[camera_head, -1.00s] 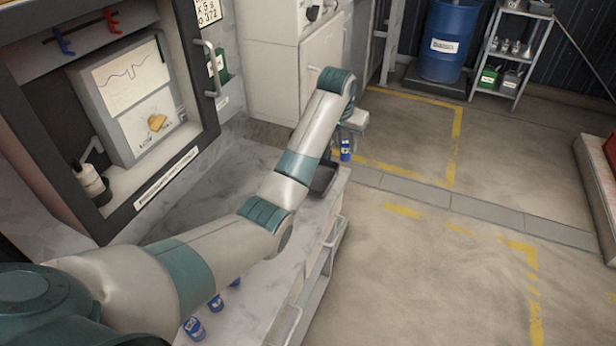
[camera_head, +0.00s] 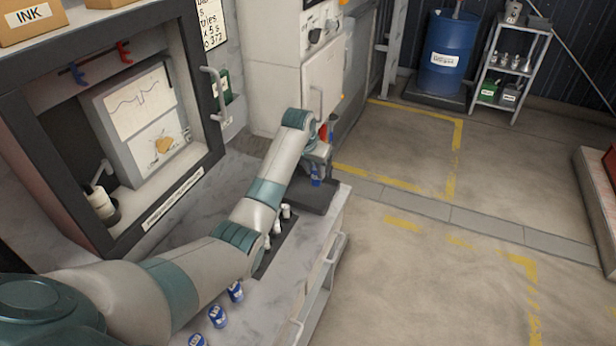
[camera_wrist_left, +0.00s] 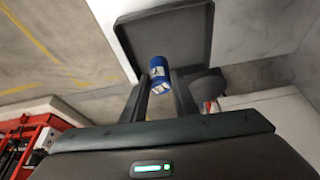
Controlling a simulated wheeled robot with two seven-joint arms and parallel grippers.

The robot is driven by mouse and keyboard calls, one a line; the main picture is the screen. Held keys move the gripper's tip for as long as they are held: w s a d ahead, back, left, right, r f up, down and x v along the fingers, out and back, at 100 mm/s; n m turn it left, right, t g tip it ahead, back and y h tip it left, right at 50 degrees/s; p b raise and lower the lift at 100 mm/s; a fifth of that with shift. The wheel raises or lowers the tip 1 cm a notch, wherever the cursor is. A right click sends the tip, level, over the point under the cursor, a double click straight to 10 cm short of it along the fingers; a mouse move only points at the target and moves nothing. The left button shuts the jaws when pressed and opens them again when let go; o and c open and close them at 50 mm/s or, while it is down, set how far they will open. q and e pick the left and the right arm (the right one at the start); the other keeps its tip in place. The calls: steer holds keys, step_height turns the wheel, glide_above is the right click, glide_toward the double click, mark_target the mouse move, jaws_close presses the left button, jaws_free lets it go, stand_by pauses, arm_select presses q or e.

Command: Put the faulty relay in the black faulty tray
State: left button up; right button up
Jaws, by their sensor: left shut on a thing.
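My left gripper (camera_head: 317,163) is shut on a blue relay (camera_head: 315,177) with a pale label. In the head view the relay shows at the far edge of the black tray (camera_head: 322,204), at the far end of the bench. In the left wrist view the relay (camera_wrist_left: 159,70) is between the two fingers (camera_wrist_left: 160,88), in front of the black tray (camera_wrist_left: 204,36), overlapping its near part. The relay seems held above the tray; the exact gap cannot be told. The visible tray floor looks empty. My right gripper is out of view.
Several blue relays (camera_head: 217,316) stand on the near part of the grey bench (camera_head: 262,318). Small white pieces (camera_head: 286,211) stand on a dark strip (camera_head: 271,257) beside my left arm. A dark-framed cabinet (camera_head: 180,190) borders the bench on the left. Open floor lies right.

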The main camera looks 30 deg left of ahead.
arm_select(q)
steer(key=shift+s+a+f, duration=0.1)
steer(key=shift+a+f, duration=0.25)
steer(key=shift+a, duration=0.2)
steer(key=shift+a+f, duration=0.35)
steer(key=shift+a, duration=0.2)
steer(key=shift+s+f+p, duration=0.1)
steer(key=shift+f+p, duration=0.9)
steer(key=shift+f, duration=1)
steer(key=o, duration=1.1)
steer(key=shift+f, duration=0.15)
steer(key=shift+c, duration=0.2)
steer(key=shift+r, duration=0.2)
